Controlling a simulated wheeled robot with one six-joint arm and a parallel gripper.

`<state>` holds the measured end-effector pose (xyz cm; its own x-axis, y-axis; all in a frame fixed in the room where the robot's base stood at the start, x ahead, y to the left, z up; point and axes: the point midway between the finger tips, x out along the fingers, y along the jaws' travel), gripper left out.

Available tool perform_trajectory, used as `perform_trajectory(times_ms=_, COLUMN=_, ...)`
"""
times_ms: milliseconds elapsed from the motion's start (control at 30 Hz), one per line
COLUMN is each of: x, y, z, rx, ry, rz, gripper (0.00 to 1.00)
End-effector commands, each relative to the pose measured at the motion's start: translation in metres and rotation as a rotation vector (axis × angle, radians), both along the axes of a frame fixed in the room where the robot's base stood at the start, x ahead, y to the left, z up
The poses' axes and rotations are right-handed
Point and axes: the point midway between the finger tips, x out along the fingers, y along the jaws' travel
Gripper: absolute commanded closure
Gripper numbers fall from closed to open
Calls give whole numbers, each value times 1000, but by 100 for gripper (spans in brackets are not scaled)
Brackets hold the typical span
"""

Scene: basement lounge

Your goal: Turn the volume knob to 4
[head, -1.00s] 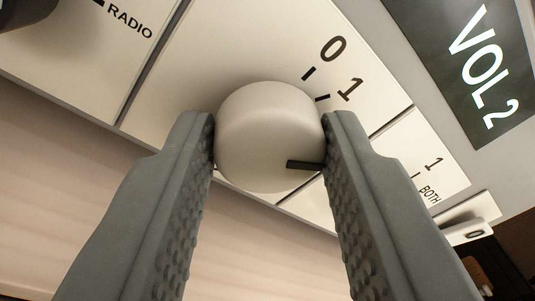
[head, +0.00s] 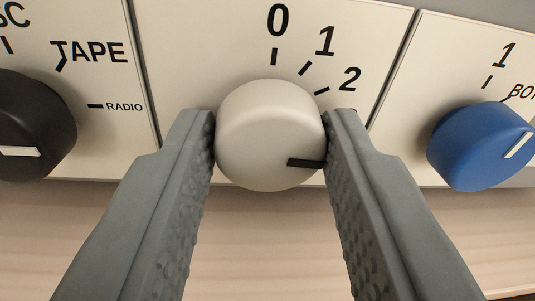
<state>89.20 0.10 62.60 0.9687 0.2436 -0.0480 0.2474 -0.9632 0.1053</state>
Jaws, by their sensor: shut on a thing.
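The volume knob (head: 262,130) is a round off-white knob with a dark pointer line (head: 304,163) near its right edge. The pointer aims to the right, past the 2 mark. The printed 0, 1 and 2 with their marks show above and right of the knob; any further marks are hidden behind the knob and right finger. My gripper (head: 270,140) is shut on the knob, one finger at each side, touching it. The volume display is out of view now.
A black knob (head: 32,130) with a white line stands at the left, by TAPE and RADIO labels. A blue knob (head: 472,148) with a white line stands at the right. Light wood (head: 270,245) shows below the cream panel.

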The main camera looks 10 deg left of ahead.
Motion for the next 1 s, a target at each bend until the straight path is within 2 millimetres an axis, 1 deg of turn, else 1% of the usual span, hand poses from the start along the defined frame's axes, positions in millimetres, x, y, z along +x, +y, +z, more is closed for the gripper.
perform_trajectory(times_ms=200, x=0, y=0, z=0, rx=174, ry=57, rz=0, gripper=89)
perform_trajectory(times_ms=500, x=0, y=-1, z=0, rx=340, ry=111, rz=-1, gripper=89)
perform_trajectory(times_ms=700, x=0, y=-1, z=0, rx=394, ry=129, rz=0, gripper=89)
perform_trajectory(times_ms=1000, x=0, y=-1, z=0, rx=413, ry=135, rz=-1, gripper=89)
